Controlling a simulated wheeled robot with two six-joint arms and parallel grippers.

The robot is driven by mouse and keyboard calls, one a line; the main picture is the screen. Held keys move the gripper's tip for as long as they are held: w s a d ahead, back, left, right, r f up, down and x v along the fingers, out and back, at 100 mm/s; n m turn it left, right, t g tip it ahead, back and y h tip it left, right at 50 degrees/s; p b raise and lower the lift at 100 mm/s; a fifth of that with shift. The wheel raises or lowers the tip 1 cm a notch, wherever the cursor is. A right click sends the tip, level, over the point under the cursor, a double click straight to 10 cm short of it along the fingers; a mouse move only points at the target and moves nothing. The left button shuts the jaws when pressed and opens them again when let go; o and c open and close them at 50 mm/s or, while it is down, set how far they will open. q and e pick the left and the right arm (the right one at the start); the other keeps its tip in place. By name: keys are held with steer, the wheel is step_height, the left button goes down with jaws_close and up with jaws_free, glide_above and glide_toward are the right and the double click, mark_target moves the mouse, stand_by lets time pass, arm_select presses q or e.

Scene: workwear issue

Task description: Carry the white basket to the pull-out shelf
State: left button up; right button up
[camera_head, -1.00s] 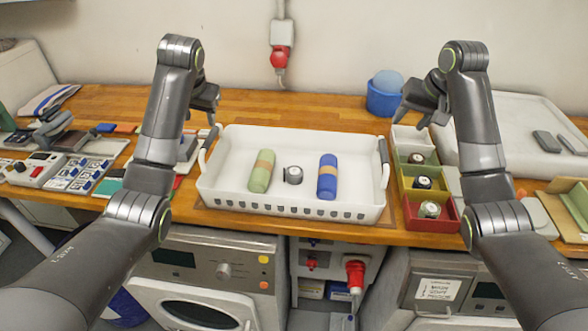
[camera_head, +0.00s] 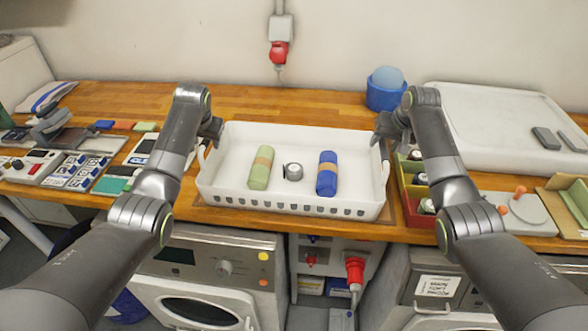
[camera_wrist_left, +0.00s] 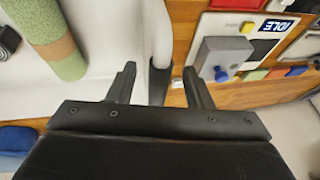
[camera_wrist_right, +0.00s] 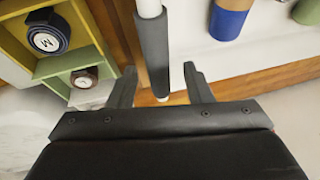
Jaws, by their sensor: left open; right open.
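The white basket (camera_head: 290,203) stands on the wooden bench, holding a green roll (camera_head: 261,168), a small dark-and-grey round item (camera_head: 292,171) and a blue roll (camera_head: 327,175). My left gripper (camera_head: 211,135) is open at its left handle; in the left wrist view the dark handle grip (camera_wrist_left: 158,85) lies between the fingers. My right gripper (camera_head: 380,138) is open at the right handle; in the right wrist view the dark grip (camera_wrist_right: 153,55) shows between the fingers. I cannot pick out the pull-out shelf in these views.
Coloured bins (camera_head: 414,205) stand close to the basket's right side. Devices and cards (camera_head: 85,172) cover the bench on the left. A blue tub (camera_head: 384,98) and a large white tray (camera_head: 480,150) are at the back right. Bare bench lies behind the basket.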

arm_select(q)
steer(key=shift+x, duration=1.7)
arm_select(e)
steer(key=shift+x, duration=1.7)
arm_select(q)
jaws_close()
arm_select(e)
jaws_close()
arm_select(q)
steer(key=shift+r, duration=0.15)
arm_select(e)
steer(key=shift+r, duration=0.1)
